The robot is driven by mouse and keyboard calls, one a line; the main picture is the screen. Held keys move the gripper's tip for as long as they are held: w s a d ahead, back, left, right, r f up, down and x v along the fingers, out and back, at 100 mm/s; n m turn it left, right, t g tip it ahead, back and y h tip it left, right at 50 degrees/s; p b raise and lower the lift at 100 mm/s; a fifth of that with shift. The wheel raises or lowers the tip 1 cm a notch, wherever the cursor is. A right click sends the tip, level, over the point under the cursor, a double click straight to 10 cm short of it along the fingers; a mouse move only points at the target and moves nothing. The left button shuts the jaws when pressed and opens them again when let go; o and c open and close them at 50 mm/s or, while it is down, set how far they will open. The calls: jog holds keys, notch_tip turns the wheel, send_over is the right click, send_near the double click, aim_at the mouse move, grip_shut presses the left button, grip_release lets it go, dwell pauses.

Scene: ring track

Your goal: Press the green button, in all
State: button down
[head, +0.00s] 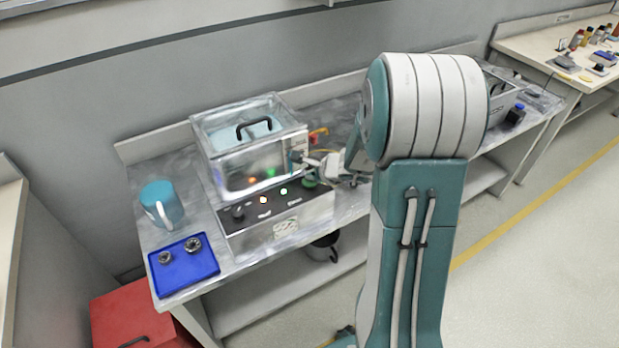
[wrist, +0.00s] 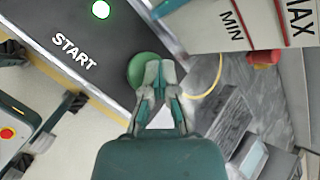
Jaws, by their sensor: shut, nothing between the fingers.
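The green button (wrist: 147,68) is a round knob on the dark front panel (wrist: 105,50), beside the white word START and a lit green lamp (wrist: 100,9). My gripper (wrist: 159,72) is shut and empty, with its fingertips at the button and overlapping its right part in the wrist view. I cannot tell whether they touch it. In the head view the green button (head: 310,182) sits at the right end of the panel of a machine with a clear lidded tank (head: 250,140).
A blue mug (head: 161,204) and a blue tray (head: 184,265) with two metal parts stand left of the machine on the bench. A red cabinet (head: 135,315) is below. A red knob (wrist: 264,57) shows at the right in the wrist view.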

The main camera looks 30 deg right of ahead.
jog(key=shift+r, duration=1.05)
jog(key=shift+r, duration=2.5)
jog(key=s+a+r+n+g+y, duration=0.2)
jog(key=s+a+r+n, duration=0.7)
jog(key=a+n, duration=0.35)
jog(key=s+a+r+n+h, duration=0.1)
jog(key=s+n+h, duration=0.1)
jog(key=s+n, duration=0.4)
jog(key=s+a+r+n+g+h, duration=0.1)
jog(key=s+n+h, duration=0.1)
jog(key=s+n, duration=0.4)
jog(key=s, duration=0.4)
jog(key=shift+a+r, duration=0.15)
jog(key=shift+r, duration=0.15)
